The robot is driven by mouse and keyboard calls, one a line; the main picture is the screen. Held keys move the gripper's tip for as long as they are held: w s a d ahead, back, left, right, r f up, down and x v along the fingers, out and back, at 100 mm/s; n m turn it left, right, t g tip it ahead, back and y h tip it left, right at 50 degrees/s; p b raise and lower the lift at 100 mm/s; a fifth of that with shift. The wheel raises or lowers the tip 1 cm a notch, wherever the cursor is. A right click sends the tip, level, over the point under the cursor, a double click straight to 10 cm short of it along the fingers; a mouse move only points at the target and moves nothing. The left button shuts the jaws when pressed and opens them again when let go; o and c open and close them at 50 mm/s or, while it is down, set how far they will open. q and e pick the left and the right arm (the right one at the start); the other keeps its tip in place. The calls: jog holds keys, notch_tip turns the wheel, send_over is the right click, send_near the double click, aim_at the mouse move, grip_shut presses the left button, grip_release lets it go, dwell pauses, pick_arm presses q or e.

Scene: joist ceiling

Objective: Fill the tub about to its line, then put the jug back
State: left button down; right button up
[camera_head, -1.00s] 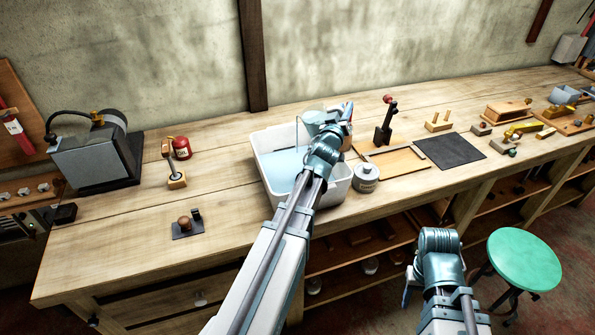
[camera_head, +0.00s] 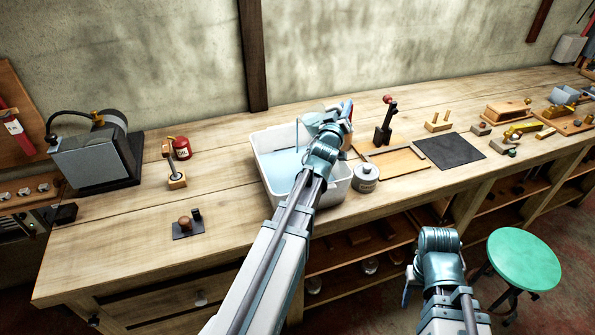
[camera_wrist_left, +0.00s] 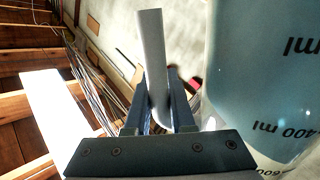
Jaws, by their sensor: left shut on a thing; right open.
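The white tub (camera_head: 335,190) stands on the workbench and holds pale blue liquid (camera_head: 280,168). The clear jug (camera_head: 312,121) is over the tub's far right part, partly hidden by my left arm. My left gripper (camera_wrist_left: 160,95) is shut on the jug's pale handle. In the left wrist view the jug (camera_wrist_left: 260,90) fills the right side, with dark ml marks and bluish contents. The tub's line is not visible. My right gripper (camera_head: 410,285) is open and empty, low in front of the bench, its fingers mostly hidden.
A lidded grey tin (camera_head: 366,178) stands close to the tub's right side. Behind it are a wooden tray (camera_head: 400,162), a red-knobbed stand (camera_head: 384,130) and a dark mat (camera_head: 449,150). A green stool (camera_head: 524,260) stands at right.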

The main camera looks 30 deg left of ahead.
pick_arm(q)
jog(key=shift+s+a+r+n, duration=0.1)
jog(key=shift+a+r+n, duration=0.3)
jog(key=shift+n, duration=0.5)
dwell(0.8)
jog(key=shift+s+a+r+n+y, duration=0.15)
jog(key=shift+a+n+y, duration=0.25)
jog(key=shift+n, duration=0.6)
dwell(1.3)
jog(key=shift+s+a+n, duration=0.1)
jog(key=shift+a+n, duration=0.1)
jog(key=shift+n, duration=0.2)
dwell(0.5)
jog(key=shift+a+n, duration=0.15)
jog(key=shift+n, duration=0.15)
jog(key=shift+s+a, duration=0.1)
dwell(0.4)
jog(key=shift+a+n, duration=0.1)
jog(key=shift+n, duration=0.2)
jog(key=shift+s+a+n+y+b, duration=0.2)
jog(key=shift+a+n+y+b, duration=0.2)
jog(key=shift+n, duration=0.3)
dwell(1.3)
